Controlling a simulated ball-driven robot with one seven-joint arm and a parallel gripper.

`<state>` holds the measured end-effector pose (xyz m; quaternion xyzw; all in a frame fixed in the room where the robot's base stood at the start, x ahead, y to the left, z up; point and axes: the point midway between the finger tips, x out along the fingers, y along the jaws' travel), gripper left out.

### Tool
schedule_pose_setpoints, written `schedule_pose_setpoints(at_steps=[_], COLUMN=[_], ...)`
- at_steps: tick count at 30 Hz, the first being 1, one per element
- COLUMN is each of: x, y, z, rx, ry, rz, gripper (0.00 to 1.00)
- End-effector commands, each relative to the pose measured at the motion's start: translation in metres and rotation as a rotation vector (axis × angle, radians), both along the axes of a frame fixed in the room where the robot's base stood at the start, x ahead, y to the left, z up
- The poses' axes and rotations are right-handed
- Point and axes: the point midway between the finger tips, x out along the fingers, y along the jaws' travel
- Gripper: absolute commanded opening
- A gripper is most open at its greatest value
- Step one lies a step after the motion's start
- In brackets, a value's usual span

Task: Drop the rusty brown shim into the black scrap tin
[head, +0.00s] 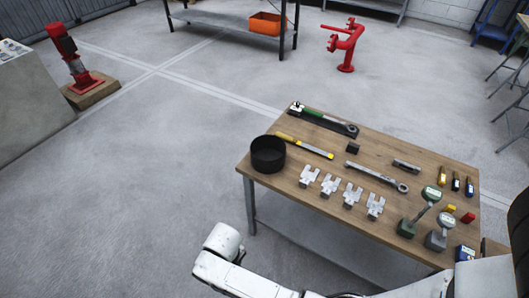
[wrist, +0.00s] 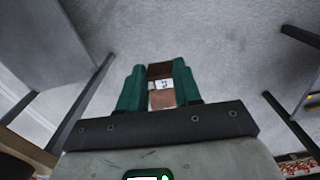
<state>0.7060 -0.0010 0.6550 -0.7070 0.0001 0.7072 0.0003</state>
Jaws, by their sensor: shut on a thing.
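The rusty brown shim (wrist: 162,101) is between the two green fingers of my gripper (wrist: 160,88) in the wrist view. The gripper is shut on it, and a small white label shows on its face. In the wrist view, grey floor lies behind the shim, so it is held clear of the tabletop. The black scrap tin (head: 268,155) stands upright at the left corner of the wooden table in the head view, its open top facing up. My gripper is out of the head view, where only part of my white arm shows at the bottom.
The wooden table (head: 330,207) holds several silver slotted shims (head: 330,186), a yellow-handled tool (head: 304,146), a wrench (head: 377,177), a green torque tool (head: 324,120) and dial gauges (head: 420,212). Table legs show in the wrist view.

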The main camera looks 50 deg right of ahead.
Motion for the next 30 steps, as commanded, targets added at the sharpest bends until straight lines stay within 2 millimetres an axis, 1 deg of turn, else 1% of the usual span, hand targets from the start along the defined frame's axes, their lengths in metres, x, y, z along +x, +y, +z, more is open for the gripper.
schedule_pose_setpoints(at_steps=[1,4,7,8,11,17,20,21,23,24,27,30], x=[0.000,0.000,0.001,0.001,0.004,0.010,0.011,0.011,0.011,0.011,0.008,0.004], y=[0.002,0.001,-0.004,-0.008,-0.027,-0.085,-0.119,-0.135,-0.161,-0.179,-0.223,-0.255], z=[0.012,0.009,0.011,0.012,0.022,0.050,0.067,0.075,0.087,0.096,0.117,0.131], rx=[0.000,0.000,0.000,0.000,0.000,-0.004,-0.006,-0.008,-0.008,-0.009,-0.008,-0.007], ry=[0.000,0.000,-0.001,-0.001,-0.004,-0.009,-0.012,-0.013,-0.015,-0.016,-0.014,-0.010], rz=[0.005,0.003,-0.015,-0.027,-0.091,-0.281,-0.393,-0.446,-0.535,-0.598,-0.751,-0.866], gripper=[0.00,0.00,0.00,0.00,0.00,0.00,0.00,0.00,0.00,0.00,0.00,0.00])
